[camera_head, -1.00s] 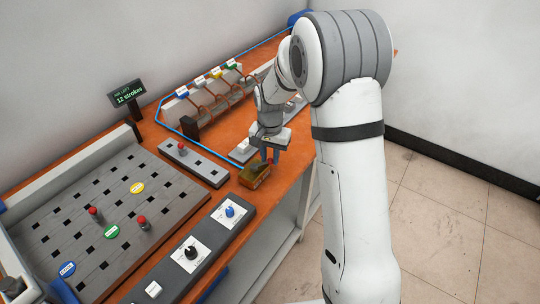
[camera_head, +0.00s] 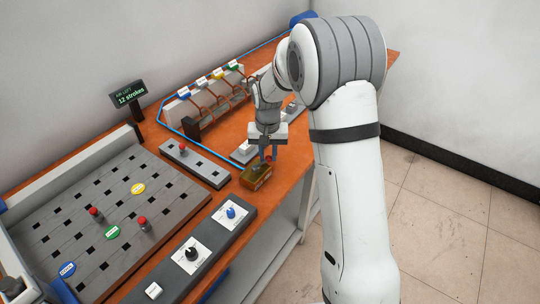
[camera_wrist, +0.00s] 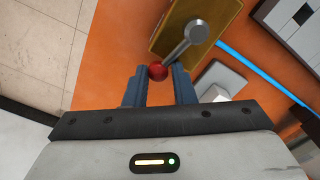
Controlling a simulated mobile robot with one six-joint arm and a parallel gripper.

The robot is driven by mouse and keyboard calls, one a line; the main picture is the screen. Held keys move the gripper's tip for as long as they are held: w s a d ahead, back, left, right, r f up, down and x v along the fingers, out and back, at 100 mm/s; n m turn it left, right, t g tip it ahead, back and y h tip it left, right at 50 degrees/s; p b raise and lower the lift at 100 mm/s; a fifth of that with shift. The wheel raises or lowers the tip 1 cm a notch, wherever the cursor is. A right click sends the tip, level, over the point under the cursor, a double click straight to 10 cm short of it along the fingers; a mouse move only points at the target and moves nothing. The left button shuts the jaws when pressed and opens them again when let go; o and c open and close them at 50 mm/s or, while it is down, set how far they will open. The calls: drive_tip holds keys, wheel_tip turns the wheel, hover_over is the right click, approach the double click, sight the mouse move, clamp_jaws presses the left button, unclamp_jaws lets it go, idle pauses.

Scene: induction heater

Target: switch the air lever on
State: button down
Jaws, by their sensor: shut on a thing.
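The air lever is a grey arm with a red ball knob (camera_wrist: 157,71) on a brass-coloured box (camera_head: 256,178). The box stands on the orange bench top near its front edge. In the wrist view the grey lever arm (camera_wrist: 188,42) runs from its round pivot on the box (camera_wrist: 222,18) down to the knob. My gripper (camera_wrist: 159,80) has its two fingers on either side of the knob, shut on it near the fingertips. In the head view my gripper (camera_head: 269,154) is just above the box, and the knob is hard to make out.
A grey panel with knobs (camera_head: 195,250) lies along the front edge. A slotted board with red pegs (camera_head: 115,215) is at left. A narrow grey block (camera_head: 195,165) lies left of the box. A blue hose (camera_head: 190,141) and hose rack (camera_head: 205,98) are behind.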

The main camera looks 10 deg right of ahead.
drive_tip(key=shift+w+a+f+n, duration=0.1)
drive_tip(key=shift+w+a+n, duration=0.25)
drive_tip(key=shift+n, duration=0.65)
drive_tip(key=c, duration=1.3)
unclamp_jaws()
drive_tip(key=shift+o, duration=0.2)
wheel_tip(320, 180, up, 8)
